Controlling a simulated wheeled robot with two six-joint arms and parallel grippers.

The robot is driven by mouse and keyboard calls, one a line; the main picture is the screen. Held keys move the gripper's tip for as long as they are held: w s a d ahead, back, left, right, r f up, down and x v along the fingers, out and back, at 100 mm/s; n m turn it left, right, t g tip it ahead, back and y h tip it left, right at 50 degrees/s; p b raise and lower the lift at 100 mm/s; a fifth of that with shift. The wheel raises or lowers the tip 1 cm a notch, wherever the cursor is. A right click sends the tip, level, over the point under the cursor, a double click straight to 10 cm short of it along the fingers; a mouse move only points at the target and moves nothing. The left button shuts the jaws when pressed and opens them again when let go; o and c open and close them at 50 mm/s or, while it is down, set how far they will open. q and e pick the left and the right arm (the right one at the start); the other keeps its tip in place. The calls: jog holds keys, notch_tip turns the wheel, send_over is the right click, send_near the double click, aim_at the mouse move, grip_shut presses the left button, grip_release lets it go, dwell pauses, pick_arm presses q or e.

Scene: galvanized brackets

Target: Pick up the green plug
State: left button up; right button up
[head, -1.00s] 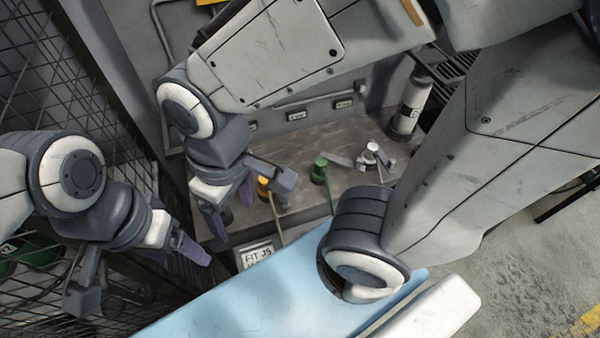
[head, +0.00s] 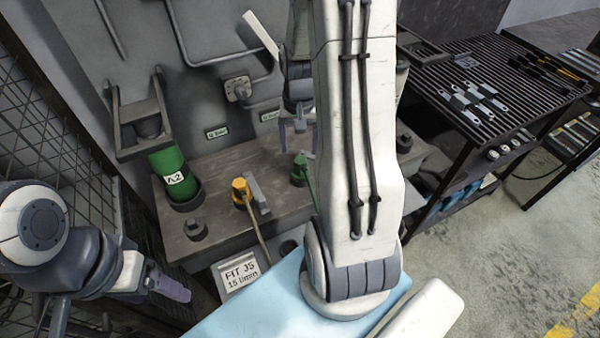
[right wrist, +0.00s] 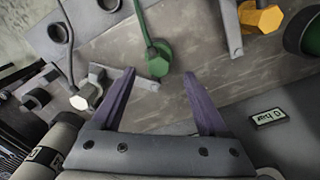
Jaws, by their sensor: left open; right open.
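The green plug (head: 300,168) stands on the grey workbench (head: 222,165), its green cord running down behind my right arm. My right gripper (head: 297,138) is open with purple fingers (right wrist: 158,82), empty, on the far side of the plug in the head view. I cannot tell whether it touches the plug. My left gripper (head: 178,283) shows one purple finger at lower left, away from the plug; it is open and empty.
A yellow plug (head: 240,190) stands left of the green one; a silver hexagonal plug (right wrist: 88,96) lies on its other side. A green cylinder (head: 172,172) marked A2 stands at the bench's left. A slatted cart (head: 470,75) with metal brackets is at right.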

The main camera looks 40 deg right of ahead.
aim_at(300, 160)
jog(key=f, duration=0.7)
jog(key=shift+w+d+f+p, duration=0.1)
jog(key=shift+d+f+p, duration=0.1)
jog(key=shift+d+p, duration=0.1)
grip_shut()
